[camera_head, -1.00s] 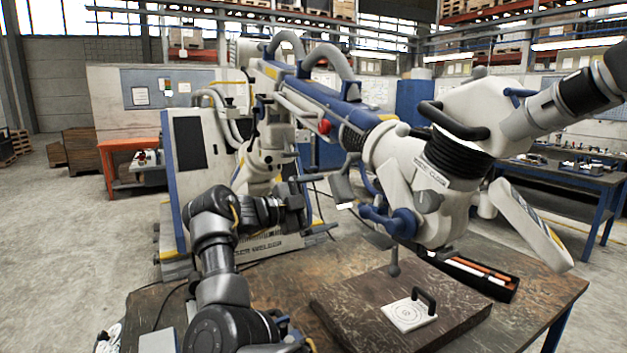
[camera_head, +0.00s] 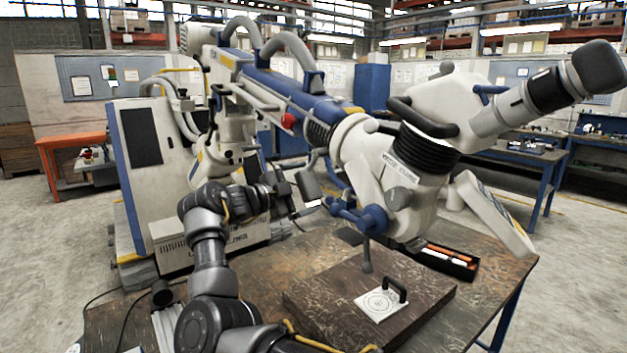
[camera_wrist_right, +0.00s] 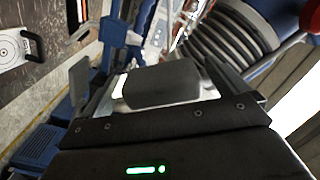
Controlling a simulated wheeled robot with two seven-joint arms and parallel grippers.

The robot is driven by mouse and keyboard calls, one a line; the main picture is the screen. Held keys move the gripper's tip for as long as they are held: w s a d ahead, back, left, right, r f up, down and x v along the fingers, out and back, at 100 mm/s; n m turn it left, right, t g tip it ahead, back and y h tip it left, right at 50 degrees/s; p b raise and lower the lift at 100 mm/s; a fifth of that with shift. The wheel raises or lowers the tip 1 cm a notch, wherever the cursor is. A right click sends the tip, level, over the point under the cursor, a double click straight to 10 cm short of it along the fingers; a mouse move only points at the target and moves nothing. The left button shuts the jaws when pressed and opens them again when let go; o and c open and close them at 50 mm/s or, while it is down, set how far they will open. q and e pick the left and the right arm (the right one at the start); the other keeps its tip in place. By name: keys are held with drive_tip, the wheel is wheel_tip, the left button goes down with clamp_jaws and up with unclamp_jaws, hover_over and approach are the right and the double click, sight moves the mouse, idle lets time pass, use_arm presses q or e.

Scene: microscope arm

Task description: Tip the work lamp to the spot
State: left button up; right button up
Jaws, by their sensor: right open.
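The work lamp seems to be the big white head (camera_head: 395,185) with a black bellows, hanging from the blue and white jointed arm (camera_head: 280,95). A dark grey grip (camera_head: 308,184) sticks out at its left side. The spot seems to be the white plate with printed rings (camera_head: 372,306), lying on a brown board below the head; the plate also shows in the right wrist view (camera_wrist_right: 10,48). My right gripper (camera_head: 296,200) is beside the grip. In the right wrist view a dark grey block, apparently this grip (camera_wrist_right: 160,82), lies between the open fingers. My left gripper is out of view.
The brown board (camera_head: 330,300) lies on the worktable (camera_head: 485,270). A black handle (camera_head: 397,287) stands at the plate. A black tray (camera_head: 450,262) with orange and white sticks lies behind. A white cabinet (camera_head: 145,180) stands at left. A dark eyepiece tube juts upper right.

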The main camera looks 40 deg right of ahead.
drive_tip(key=shift+s+d+p, duration=0.2)
drive_tip(key=shift+d+p, duration=0.15)
drive_tip(key=shift+d, duration=1.05)
